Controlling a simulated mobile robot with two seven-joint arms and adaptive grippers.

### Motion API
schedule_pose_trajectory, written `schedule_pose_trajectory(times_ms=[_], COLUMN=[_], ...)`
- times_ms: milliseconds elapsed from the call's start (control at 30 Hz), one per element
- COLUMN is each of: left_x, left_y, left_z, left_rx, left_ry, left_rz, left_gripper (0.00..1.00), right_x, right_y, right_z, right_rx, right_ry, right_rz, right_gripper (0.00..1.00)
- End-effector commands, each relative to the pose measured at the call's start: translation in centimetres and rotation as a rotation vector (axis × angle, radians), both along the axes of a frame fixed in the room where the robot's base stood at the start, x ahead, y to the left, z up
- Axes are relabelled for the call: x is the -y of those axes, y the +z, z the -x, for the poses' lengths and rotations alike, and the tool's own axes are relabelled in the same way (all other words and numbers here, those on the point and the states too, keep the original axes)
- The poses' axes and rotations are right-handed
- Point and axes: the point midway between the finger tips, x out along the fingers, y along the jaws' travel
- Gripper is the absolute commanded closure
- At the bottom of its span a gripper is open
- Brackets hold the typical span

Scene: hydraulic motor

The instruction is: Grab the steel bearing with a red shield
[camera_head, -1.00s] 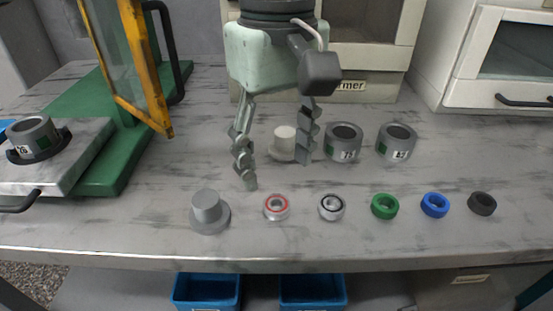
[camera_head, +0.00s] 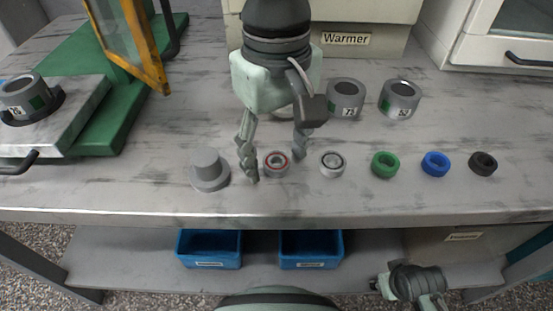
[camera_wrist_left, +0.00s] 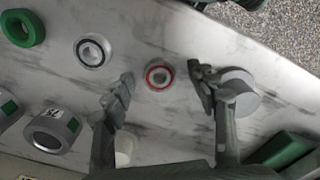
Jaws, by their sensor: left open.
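The steel bearing with a red shield (camera_head: 277,163) lies flat on the grey table, between a grey stepped part (camera_head: 209,172) and a bearing with a dark ring (camera_head: 332,164). My left gripper (camera_head: 275,168) is open and points down, its fingers on either side of the red-shielded bearing in the head view. In the left wrist view the red-shielded bearing (camera_wrist_left: 158,75) shows between and slightly beyond the fingertips of the left gripper (camera_wrist_left: 162,84), with visible gaps. I see no contact. My right gripper (camera_head: 428,297) shows partly at the bottom right, below the table.
Green (camera_head: 385,165), blue (camera_head: 435,164) and black (camera_head: 483,163) rings stand to the right. Two grey cylinders (camera_head: 345,99) (camera_head: 400,99) are behind. A pale part shows behind the left gripper. Blue bins (camera_head: 210,248) sit on the shelf below.

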Motion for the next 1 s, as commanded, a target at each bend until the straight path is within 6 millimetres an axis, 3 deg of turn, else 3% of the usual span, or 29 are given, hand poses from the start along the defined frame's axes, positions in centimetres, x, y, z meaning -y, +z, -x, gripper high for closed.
schedule_pose_trajectory(times_ms=[67, 467, 767, 1000], left_x=[0.0, 0.0, 0.0, 0.1], left_y=[0.0, 0.0, 0.6, 4.8], left_z=[0.0, 0.0, -0.1, -0.1], left_rx=[0.000, 0.000, 0.001, 0.003], left_ry=[0.000, 0.001, 0.001, 0.002], left_rz=[0.000, 0.000, 0.002, 0.003], left_gripper=[0.47, 0.97, 0.97, 0.97], right_x=[0.1, 0.2, 0.2, 0.0], right_y=[0.1, 0.1, -0.1, 0.3], right_z=[-0.1, 0.2, 0.8, 0.7], right_rx=[0.002, -0.003, -0.012, -0.010], right_ry=[0.001, 0.003, -0.001, -0.005], right_rz=[0.002, 0.004, 0.004, 0.000], right_gripper=[0.60, 0.60, 0.60, 0.60])
